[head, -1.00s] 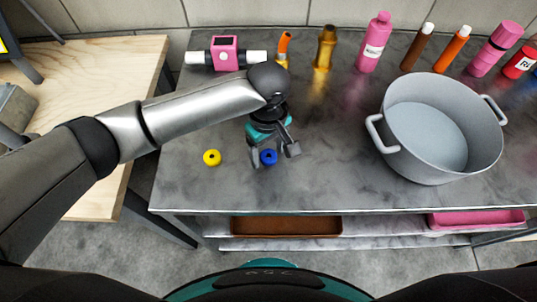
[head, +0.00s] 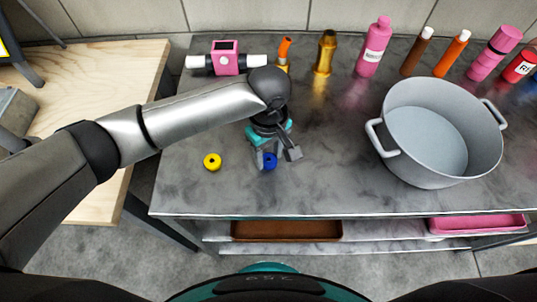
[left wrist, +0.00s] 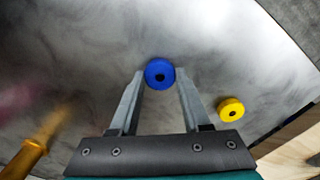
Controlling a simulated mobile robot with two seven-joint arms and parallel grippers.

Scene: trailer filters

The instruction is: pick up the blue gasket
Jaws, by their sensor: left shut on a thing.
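The blue gasket (head: 269,161) is a small ring with a dark hole, near the front left of the grey table. It also shows in the left wrist view (left wrist: 159,74), between the fingertips. My left gripper (head: 273,160) reaches down from above and is shut on the blue gasket, one finger on each side of it. In the left wrist view my left gripper (left wrist: 160,80) has both fingertips against the ring. I cannot tell whether the gasket is clear of the tabletop. My right gripper is not in view.
A yellow gasket (head: 212,162) lies to the left on the table (head: 330,175). A large grey pot (head: 432,175) stands at the right. Several bottles, including a pink one (head: 374,48), and a pink valve-like part (head: 226,62) line the back. The table's front middle is clear.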

